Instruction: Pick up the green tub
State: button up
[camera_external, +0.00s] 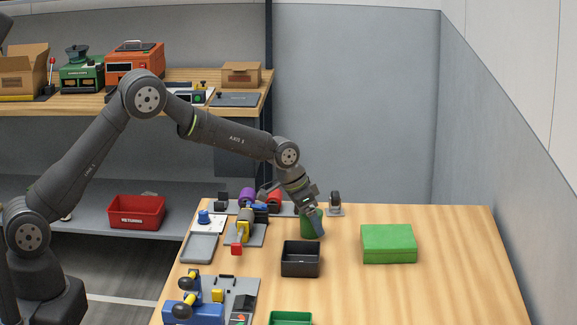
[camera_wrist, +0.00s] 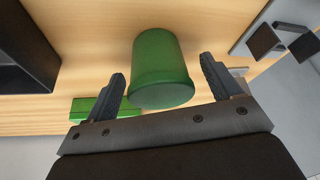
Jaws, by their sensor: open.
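The green tub (camera_wrist: 158,62) is a dark green cylinder standing on the wooden table. In the wrist view it lies ahead of and between the two fingers of my gripper (camera_wrist: 166,88), with a gap visible on both sides. In the external view the tub (camera_external: 308,223) is partly hidden behind my gripper (camera_external: 313,216), at the back middle of the table. My gripper is open and holds nothing. I cannot tell from these views whether a finger touches the tub.
A black open bin (camera_external: 300,260) stands in front of the tub. A green box (camera_external: 388,244) is to its right. A small grey stand (camera_external: 336,206) is close behind right. Tools and grey trays (camera_external: 199,248) crowd the left. The front right of the table is clear.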

jog(key=c, duration=1.1)
jog(key=shift+r, duration=0.1)
jog(key=shift+c, duration=0.2)
